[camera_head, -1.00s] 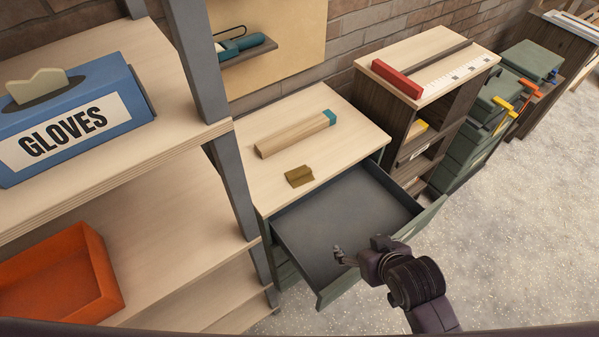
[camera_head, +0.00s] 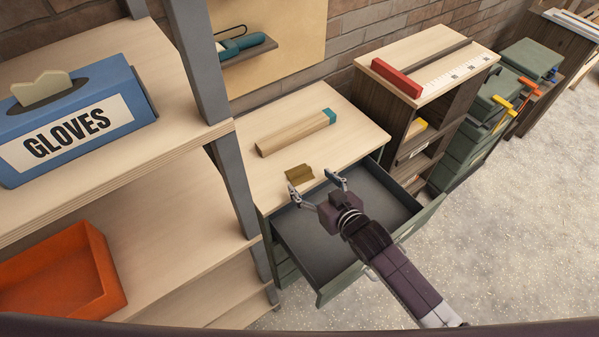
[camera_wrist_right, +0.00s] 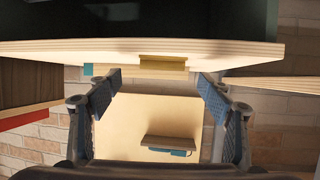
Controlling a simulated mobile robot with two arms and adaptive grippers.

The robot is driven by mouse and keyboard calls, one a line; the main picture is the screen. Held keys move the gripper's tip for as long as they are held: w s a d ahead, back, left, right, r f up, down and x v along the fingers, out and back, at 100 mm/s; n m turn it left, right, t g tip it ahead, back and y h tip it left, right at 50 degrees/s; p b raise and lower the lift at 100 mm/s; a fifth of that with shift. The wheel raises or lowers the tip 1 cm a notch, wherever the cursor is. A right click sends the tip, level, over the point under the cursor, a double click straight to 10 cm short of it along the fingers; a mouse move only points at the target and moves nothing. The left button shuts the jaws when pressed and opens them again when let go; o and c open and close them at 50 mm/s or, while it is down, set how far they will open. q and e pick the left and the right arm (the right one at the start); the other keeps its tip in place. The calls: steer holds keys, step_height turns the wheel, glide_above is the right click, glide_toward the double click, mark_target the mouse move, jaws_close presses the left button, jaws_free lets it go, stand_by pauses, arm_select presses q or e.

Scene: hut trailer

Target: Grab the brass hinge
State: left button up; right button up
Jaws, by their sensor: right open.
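The brass hinge (camera_head: 299,174) lies on the pale wooden top of the drawer cabinet (camera_head: 268,182), near its front edge above the open drawer. My right gripper (camera_head: 312,182) is open and empty, its fingers spread and pointing toward the hinge from the drawer side. In the right wrist view the hinge (camera_wrist_right: 163,66) shows at the edge of the top, between and just beyond the open fingertips of my right gripper (camera_wrist_right: 160,79). The fingers do not appear to touch it. My left gripper is not in view.
The drawer (camera_head: 385,195) is pulled out and empty under my right arm. A wooden block with a teal end (camera_head: 292,134) lies behind the hinge. A shelf post (camera_head: 238,190) stands left; a cabinet with a red block (camera_head: 397,78) stands right.

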mark_target(301, 174)
steer(key=shift+p+x, duration=0.55)
steer(key=shift+x, duration=1.85)
steer(key=shift+s+a, duration=0.1)
steer(key=shift+a, duration=0.05)
steer(key=shift+c, duration=0.4)
steer(key=c, duration=1.2)
